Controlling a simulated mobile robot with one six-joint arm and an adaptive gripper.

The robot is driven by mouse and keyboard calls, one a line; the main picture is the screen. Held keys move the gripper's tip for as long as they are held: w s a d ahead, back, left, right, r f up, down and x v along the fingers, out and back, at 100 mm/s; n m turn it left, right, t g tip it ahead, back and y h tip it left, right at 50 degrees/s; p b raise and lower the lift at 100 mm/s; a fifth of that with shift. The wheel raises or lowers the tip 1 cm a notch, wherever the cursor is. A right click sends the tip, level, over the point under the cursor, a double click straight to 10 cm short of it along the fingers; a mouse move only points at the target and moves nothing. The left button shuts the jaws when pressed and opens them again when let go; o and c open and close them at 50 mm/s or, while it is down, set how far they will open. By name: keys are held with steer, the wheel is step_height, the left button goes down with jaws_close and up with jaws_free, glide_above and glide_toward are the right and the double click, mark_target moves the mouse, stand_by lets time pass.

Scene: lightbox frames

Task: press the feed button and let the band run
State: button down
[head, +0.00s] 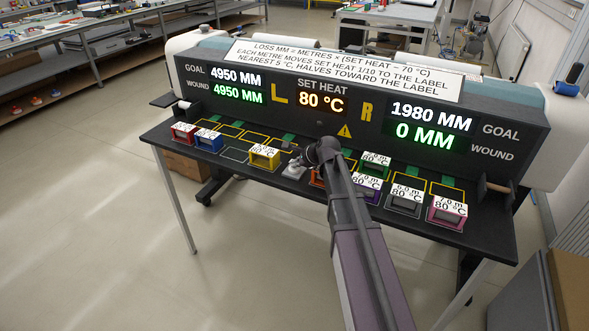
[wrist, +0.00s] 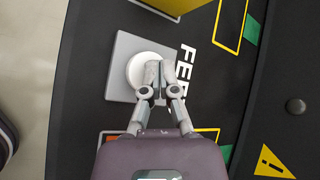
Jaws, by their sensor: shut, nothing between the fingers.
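The feed button (wrist: 138,70) is a round white cap on a square grey plate, with partly covered lettering beside it. In the head view the button's plate (head: 293,171) shows at the front middle of the black bench. My gripper (wrist: 160,70) is shut and empty, its fingertips over the cap's right side; I cannot tell whether they touch or press it. In the head view my arm hides most of the gripper (head: 305,160). The display panel (head: 365,135) reads left goal 4950 MM and wound 4950 MM, right goal 1980 MM and wound 0 MM, set heat 80 °C.
Red (head: 183,137), blue (head: 208,144) and yellow (head: 264,161) labelled blocks stand left of my arm. Green (head: 375,170), grey (head: 405,206) and pink (head: 446,219) ones stand right of it. A sign (head: 350,68) about loss and heat tops the machine. Yellow outlined spaces lie behind the blocks.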

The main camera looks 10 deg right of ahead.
steer(key=shift+s+f+b, duration=0.45)
steer(key=shift+s+b, duration=0.05)
steer(key=shift+b, duration=0.1)
stand_by(1.0)
steer(key=shift+r, duration=0.1)
steer(key=shift+w+r+p, duration=0.35)
steer(key=shift+r+p, duration=0.05)
steer(key=shift+p, duration=0.25)
steer(key=shift+w, duration=0.35)
steer(key=shift+r, duration=0.1)
steer(key=shift+r+p, duration=0.1)
steer(key=shift+p, duration=0.25)
step_height(320, 180, up, 5)
steer(key=p, duration=0.5)
stand_by(0.3)
